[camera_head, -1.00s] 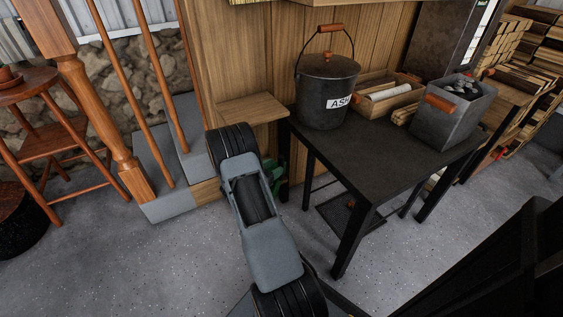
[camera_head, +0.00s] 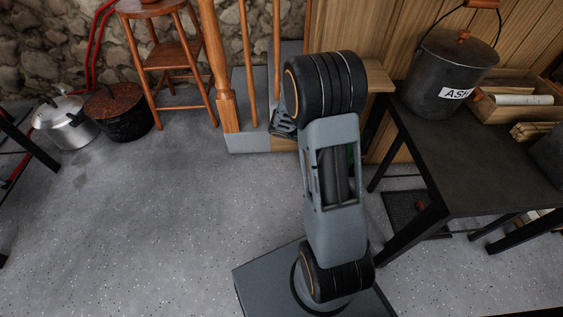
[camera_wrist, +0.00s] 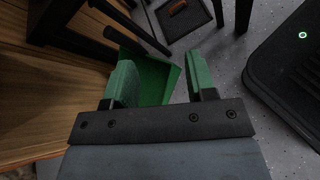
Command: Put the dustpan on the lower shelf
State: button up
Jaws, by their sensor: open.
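A bright green piece, apparently the dustpan (camera_wrist: 157,80), shows in the wrist view beyond my gripper (camera_wrist: 162,82). It lies behind and between the fingers, partly covered by the left one. My gripper is open, with greenish fingers; I see no grip on the dustpan. In the head view only a sliver of green shows behind my arm, and the gripper is mostly hidden. A dark flat panel (camera_head: 402,222) sits low under the black table (camera_head: 470,165), with a brown-orange handled item (camera_head: 421,205) on it. I cannot tell whether this panel is the lower shelf.
An ash bucket (camera_head: 445,75) and a wooden box (camera_head: 515,103) stand on the table. The table's black legs and bars are close beyond the gripper. Wooden panelling (camera_wrist: 38,95) is at its left. A stool (camera_head: 170,55) and pots stand left; the floor between is clear.

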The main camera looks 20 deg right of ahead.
jog(key=s+a+r+m+t+y, duration=0.2)
jog(key=a+r+y, duration=0.1)
jog(key=a, duration=0.4)
jog(key=s+a+r+m+t+y, duration=0.2)
jog(key=a+r+m+t+y, duration=0.1)
jog(key=a, duration=0.4)
jog(key=s+a+r+m+t+y, duration=0.2)
jog(key=a+m+t+y, duration=0.1)
jog(key=a+y, duration=0.2)
jog(key=shift+s+a+r+y, duration=0.2)
jog(key=shift+a+r+y, duration=0.15)
jog(key=shift+a, duration=0.9)
jog(key=shift+r, duration=0.1)
